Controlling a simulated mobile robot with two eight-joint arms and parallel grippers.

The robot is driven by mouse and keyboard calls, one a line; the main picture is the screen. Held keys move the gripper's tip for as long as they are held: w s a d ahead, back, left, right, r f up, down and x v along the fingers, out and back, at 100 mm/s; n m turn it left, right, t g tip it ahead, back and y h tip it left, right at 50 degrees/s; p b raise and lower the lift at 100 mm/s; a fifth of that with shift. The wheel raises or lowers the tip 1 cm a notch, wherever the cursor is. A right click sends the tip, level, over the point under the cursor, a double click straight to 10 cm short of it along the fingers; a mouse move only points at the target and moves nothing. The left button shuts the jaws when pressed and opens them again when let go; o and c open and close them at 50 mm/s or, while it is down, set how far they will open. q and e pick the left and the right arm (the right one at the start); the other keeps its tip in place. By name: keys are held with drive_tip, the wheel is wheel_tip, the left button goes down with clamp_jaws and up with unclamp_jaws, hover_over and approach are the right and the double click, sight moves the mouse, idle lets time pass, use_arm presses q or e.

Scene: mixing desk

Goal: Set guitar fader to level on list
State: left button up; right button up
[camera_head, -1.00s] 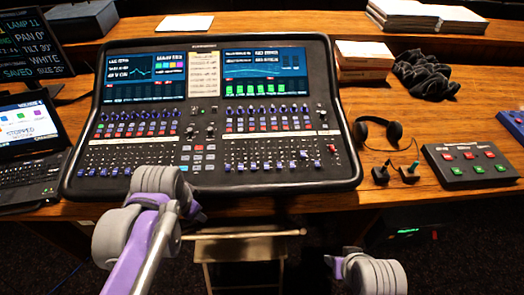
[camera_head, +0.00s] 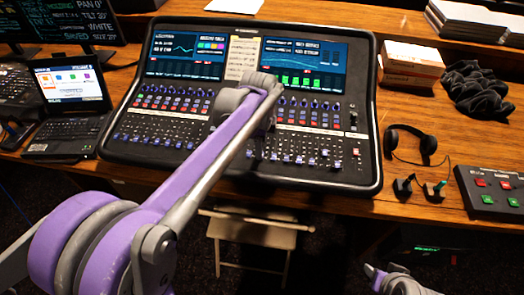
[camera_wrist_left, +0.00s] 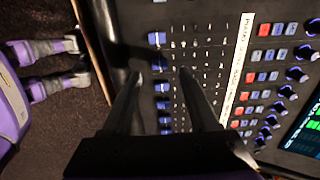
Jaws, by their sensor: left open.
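The mixing desk (camera_head: 368,125) lies on the wooden table, with two lit screens, knobs and rows of faders. A cream paper list (camera_head: 243,58) sits between the screens; its writing is too small to read. My left arm reaches over the desk's lower middle and hides part of its controls. In the left wrist view my left gripper (camera_wrist_left: 160,74) is open, its dark fingers pointing at a column of blue-and-white fader caps (camera_wrist_left: 162,87). Some caps show between the fingers; contact cannot be told. I cannot read which fader is the guitar one.
A laptop (camera_head: 72,90) stands left of the desk. Headphones (camera_head: 411,143), a box with red and green buttons (camera_head: 490,190) and a dark cloth (camera_head: 476,88) lie to the right. A folding chair (camera_head: 250,232) stands below the table's front edge.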

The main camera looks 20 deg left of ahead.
use_arm(q)
drive_tip(key=shift+w+f, duration=0.15)
drive_tip(key=shift+f, duration=1.65)
clamp_jaws()
